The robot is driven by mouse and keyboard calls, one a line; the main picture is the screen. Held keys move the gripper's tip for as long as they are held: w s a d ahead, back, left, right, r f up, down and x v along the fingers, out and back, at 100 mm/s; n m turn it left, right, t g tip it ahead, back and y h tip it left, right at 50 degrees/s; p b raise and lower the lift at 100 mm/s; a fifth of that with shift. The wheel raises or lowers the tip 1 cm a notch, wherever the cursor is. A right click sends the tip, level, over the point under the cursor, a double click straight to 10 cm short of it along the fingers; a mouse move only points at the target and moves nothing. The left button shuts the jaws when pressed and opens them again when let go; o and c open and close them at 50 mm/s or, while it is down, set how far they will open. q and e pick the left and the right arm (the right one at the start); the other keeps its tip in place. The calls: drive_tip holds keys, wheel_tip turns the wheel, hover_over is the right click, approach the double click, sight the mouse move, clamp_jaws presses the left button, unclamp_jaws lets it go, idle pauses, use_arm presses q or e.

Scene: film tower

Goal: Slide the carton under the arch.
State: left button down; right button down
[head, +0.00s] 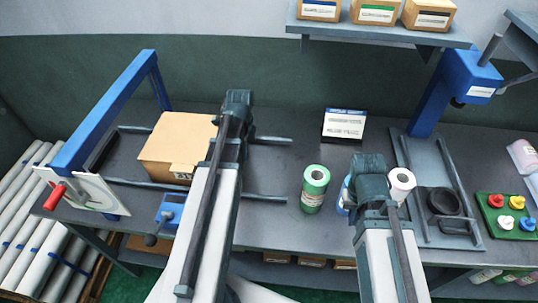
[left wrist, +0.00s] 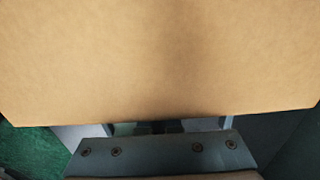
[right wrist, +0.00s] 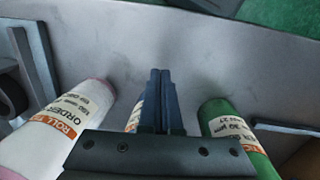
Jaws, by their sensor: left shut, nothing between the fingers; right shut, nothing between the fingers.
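The tan carton (head: 172,143) sits on the bench between two dark rails, to the right of the blue arch (head: 108,108). The arch spans the rails near the bench's left end. My left gripper (head: 237,108) is at the carton's right side, shut and empty. In the left wrist view the carton's plain face (left wrist: 160,60) fills most of the picture and covers the fingertips; I cannot tell whether they touch. My right gripper (head: 369,170) is shut and empty above the rolls. Its closed fingers (right wrist: 160,95) show in the right wrist view.
A green roll (head: 314,190) and a white roll (head: 401,185) stand near my right gripper. A blue device (head: 170,212) stands in front of the carton. A red handle (head: 54,197) is beside the arch. White rollers (head: 25,240) lie beyond the bench's left end.

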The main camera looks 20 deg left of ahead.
sight(188, 136)
use_arm(q)
drive_tip(key=s+a, duration=0.2)
drive_tip(key=a, duration=0.5)
drive_tip(key=s+a, duration=0.2)
drive_tip(key=a, duration=0.5)
drive_tip(key=s+a, duration=0.2)
drive_tip(key=a, duration=0.5)
drive_tip(key=shift+s+a, duration=0.15)
drive_tip(key=shift+a, duration=0.25)
drive_tip(key=shift+d, duration=0.1)
